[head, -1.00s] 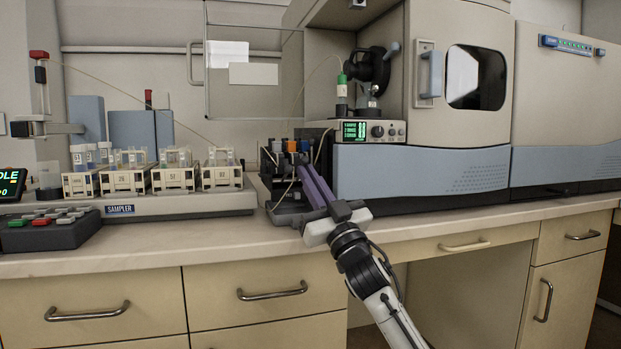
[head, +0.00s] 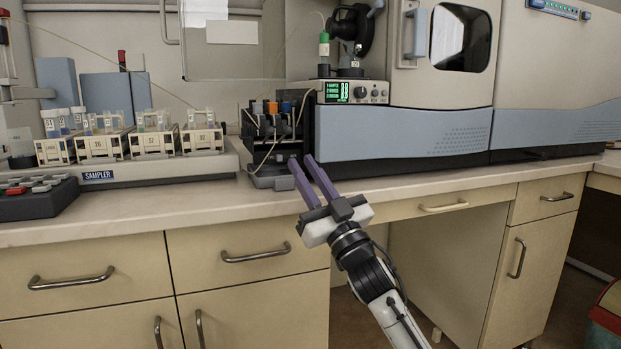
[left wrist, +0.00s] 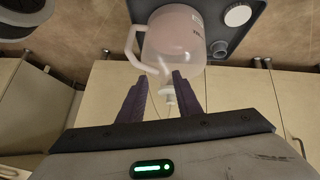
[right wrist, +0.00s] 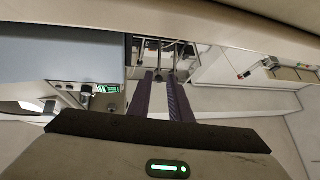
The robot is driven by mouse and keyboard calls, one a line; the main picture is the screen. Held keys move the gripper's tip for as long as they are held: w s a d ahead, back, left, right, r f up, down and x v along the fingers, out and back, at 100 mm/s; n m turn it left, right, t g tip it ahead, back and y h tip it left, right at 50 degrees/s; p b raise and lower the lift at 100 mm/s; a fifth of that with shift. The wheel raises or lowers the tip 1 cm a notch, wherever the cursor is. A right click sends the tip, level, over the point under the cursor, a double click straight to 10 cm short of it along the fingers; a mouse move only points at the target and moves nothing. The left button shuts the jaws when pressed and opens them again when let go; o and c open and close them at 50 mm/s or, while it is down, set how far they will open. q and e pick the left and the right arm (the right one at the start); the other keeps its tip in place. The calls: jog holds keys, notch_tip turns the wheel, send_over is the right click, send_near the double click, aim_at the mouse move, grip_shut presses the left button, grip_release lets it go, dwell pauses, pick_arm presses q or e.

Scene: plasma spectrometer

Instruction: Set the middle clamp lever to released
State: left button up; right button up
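The pump block with the clamp levers (head: 270,128) stands on the bench, left of the spectrometer. My right gripper (head: 301,159) is in front of and below the block's right side, fingers apart and empty. In the right wrist view its fingers (right wrist: 160,75) point at the block. My left gripper (left wrist: 160,75) shows only in the left wrist view, open, pointing toward the floor.
The sampler (head: 150,170) with several vial racks is left of the block. The display box (head: 353,92) and the spectrometer (head: 400,135) are to its right. A thin tube loops over the block's front. A jug (left wrist: 172,40) stands on a dark tray below my left gripper.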

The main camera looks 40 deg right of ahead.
jog(key=shift+v, duration=1.35)
